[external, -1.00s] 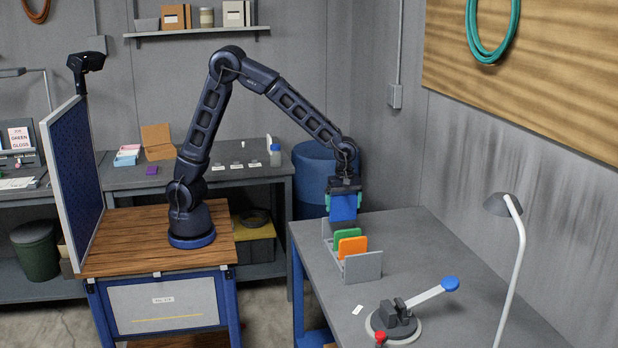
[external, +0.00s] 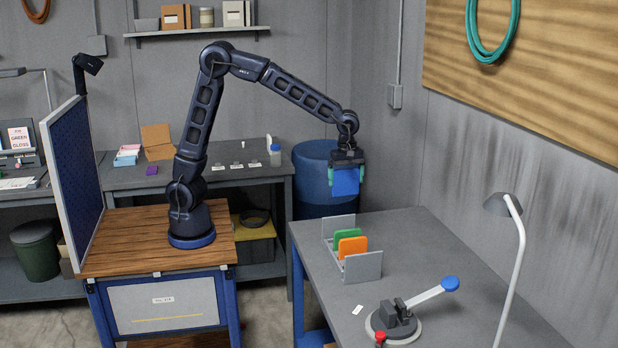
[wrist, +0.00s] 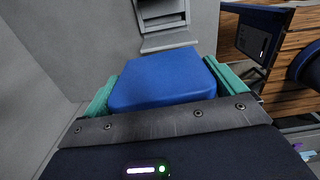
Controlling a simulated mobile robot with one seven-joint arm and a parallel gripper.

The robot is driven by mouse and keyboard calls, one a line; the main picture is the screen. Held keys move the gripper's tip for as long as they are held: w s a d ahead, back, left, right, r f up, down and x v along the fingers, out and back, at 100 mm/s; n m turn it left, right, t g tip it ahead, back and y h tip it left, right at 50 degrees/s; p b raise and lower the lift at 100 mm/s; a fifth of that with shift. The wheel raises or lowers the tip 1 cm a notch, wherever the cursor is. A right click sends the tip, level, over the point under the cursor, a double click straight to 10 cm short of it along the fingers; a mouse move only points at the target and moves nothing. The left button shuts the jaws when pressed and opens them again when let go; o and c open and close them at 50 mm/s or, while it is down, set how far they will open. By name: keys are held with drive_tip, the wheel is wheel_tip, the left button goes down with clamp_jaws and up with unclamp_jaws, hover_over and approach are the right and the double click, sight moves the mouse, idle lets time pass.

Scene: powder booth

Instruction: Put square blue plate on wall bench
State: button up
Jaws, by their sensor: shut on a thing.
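The square blue plate (external: 345,182) hangs below my gripper (external: 346,174), in the air above the far end of the rack on the right-hand bench. My gripper is shut on it. In the wrist view the blue plate (wrist: 160,82) sits between the two teal fingers, one at each side edge; its lower part is hidden by the gripper body. A long grey bench (external: 225,180) runs along the back wall. Another grey bench (external: 440,265) stands at the right wall. I cannot tell which one is the wall bench.
A grey rack (external: 363,267) holds a green plate (external: 346,234) and an orange plate (external: 352,247). A clamp device (external: 395,320) and a lamp (external: 512,250) stand nearer. A blue drum (external: 315,185) is behind the plate. The back bench carries small tiles, a bottle (external: 275,155) and boxes.

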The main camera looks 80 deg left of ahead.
drive_tip(key=w+a+r+n, duration=0.1)
drive_tip(key=w+a+n, duration=0.1)
drive_tip(key=a, duration=1.1)
drive_tip(key=w+a+n, duration=0.3)
drive_tip(key=a, duration=1)
drive_tip(key=w+a+r+n, duration=0.1)
drive_tip(key=w+a+n, duration=0.1)
drive_tip(key=a, duration=1)
drive_tip(key=s+a+n, duration=0.2)
drive_tip(key=s+a, duration=0.2)
drive_tip(key=a, duration=0.9)
drive_tip(key=s+a+n, duration=0.2)
drive_tip(key=s+a, duration=0.3)
drive_tip(key=a, duration=0.8)
drive_tip(key=s+a+r+n, duration=0.2)
drive_tip(key=s+a+n, duration=0.4)
drive_tip(key=s+a, duration=2.4)
drive_tip(key=f, duration=1.3)
drive_tip(key=s+d+f, duration=0.1)
drive_tip(key=f, duration=0.5)
drive_tip(key=shift+f, duration=0.35)
drive_tip(key=shift+f, duration=0.15)
